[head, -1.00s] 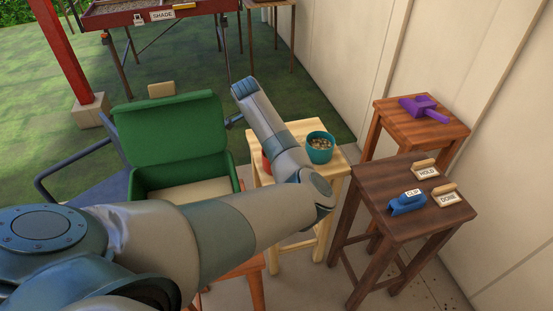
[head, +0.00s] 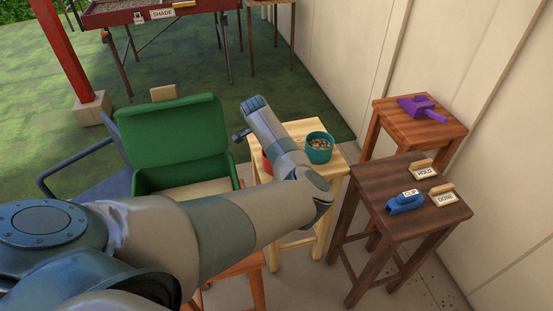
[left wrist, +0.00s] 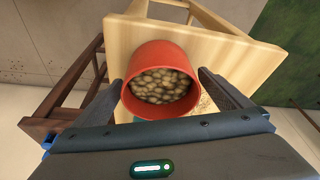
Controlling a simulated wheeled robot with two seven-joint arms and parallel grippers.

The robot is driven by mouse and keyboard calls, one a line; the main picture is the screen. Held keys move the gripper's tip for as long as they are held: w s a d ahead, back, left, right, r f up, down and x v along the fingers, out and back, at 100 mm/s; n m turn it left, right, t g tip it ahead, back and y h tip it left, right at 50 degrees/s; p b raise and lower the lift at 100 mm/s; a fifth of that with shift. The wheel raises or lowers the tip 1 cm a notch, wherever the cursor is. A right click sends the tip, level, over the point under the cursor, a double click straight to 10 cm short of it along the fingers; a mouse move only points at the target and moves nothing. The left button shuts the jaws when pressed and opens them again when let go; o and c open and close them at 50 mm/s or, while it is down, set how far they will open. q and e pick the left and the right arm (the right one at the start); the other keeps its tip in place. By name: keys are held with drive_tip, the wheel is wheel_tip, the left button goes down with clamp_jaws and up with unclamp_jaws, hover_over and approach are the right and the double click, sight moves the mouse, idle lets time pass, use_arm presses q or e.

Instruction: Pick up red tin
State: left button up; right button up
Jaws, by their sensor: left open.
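The red tin (left wrist: 163,54) stands on the light wooden stool (left wrist: 225,60) in the left wrist view, with pale beans inside. My left gripper (left wrist: 160,92) is open, with one finger on each side of the tin. I cannot tell whether the fingers touch it. In the head view only a sliver of the red tin (head: 266,163) shows, mostly hidden behind my left arm. A teal tin (head: 319,148) with beans stands on the same stool to the right. My right gripper is not in view.
A dark stool (head: 430,222) at the right holds a blue clip (head: 405,204) and HOLD and DONE signs. A purple object (head: 424,108) lies on another stool behind it. A green open box (head: 172,135) stands left of the arm. A wall bounds the right side.

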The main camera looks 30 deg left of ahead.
use_arm(q)
drive_tip(key=shift+w+f, duration=0.1)
drive_tip(key=shift+f, duration=0.35)
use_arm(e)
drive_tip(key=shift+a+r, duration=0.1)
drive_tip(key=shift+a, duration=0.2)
use_arm(q)
drive_tip(key=c, duration=1.3)
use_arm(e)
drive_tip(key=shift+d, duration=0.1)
use_arm(q)
drive_tip(key=shift+r, duration=0.15)
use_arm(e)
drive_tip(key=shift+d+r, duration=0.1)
